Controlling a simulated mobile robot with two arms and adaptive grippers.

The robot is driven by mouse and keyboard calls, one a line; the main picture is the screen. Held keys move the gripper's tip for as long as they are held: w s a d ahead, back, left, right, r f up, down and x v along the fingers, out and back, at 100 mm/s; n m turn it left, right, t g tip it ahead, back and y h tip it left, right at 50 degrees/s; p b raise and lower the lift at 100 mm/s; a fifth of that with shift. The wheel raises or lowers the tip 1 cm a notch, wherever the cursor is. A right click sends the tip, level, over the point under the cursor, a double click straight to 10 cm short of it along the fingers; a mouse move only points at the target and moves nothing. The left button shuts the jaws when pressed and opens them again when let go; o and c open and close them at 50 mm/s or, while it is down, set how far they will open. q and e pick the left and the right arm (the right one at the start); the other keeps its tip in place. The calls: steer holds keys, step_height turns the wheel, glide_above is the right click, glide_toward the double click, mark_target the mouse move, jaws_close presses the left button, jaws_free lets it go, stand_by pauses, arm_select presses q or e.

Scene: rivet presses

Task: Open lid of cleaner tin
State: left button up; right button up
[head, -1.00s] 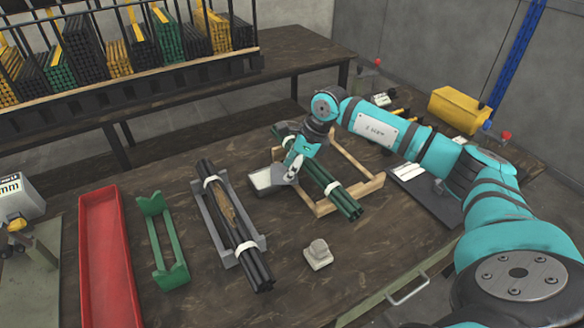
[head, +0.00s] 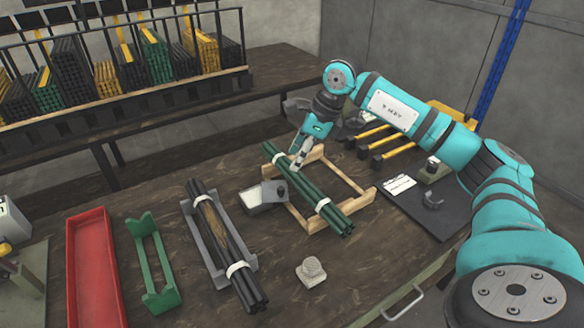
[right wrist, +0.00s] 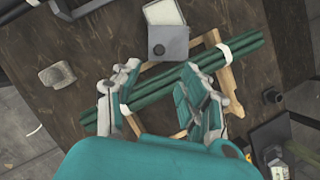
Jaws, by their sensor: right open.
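The cleaner tin (head: 253,198) is a small pale box on the bench, beside the wooden frame. Its grey lid (head: 273,193) with a dark knob is swung open, and the white inside shows. In the right wrist view the tin (right wrist: 163,12) is at the top, with the lid (right wrist: 168,44) lying out to its near side. My right gripper (head: 299,164) is open and empty above the green rods, apart from the lid. In the right wrist view its fingers (right wrist: 158,95) are spread below the lid. My left gripper is not in view.
Green rods (head: 330,208) tied with white bands lie across the wooden frame (head: 368,193). Dark rods (head: 252,290) lie in a grey cradle to the left, near a green stand (head: 165,296) and red tray (head: 95,270). A pale block (head: 311,272) stands in front.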

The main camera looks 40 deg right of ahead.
steer(key=shift+s+d+r, duration=0.1)
steer(key=shift+s+r, duration=0.05)
steer(key=shift+r, duration=0.25)
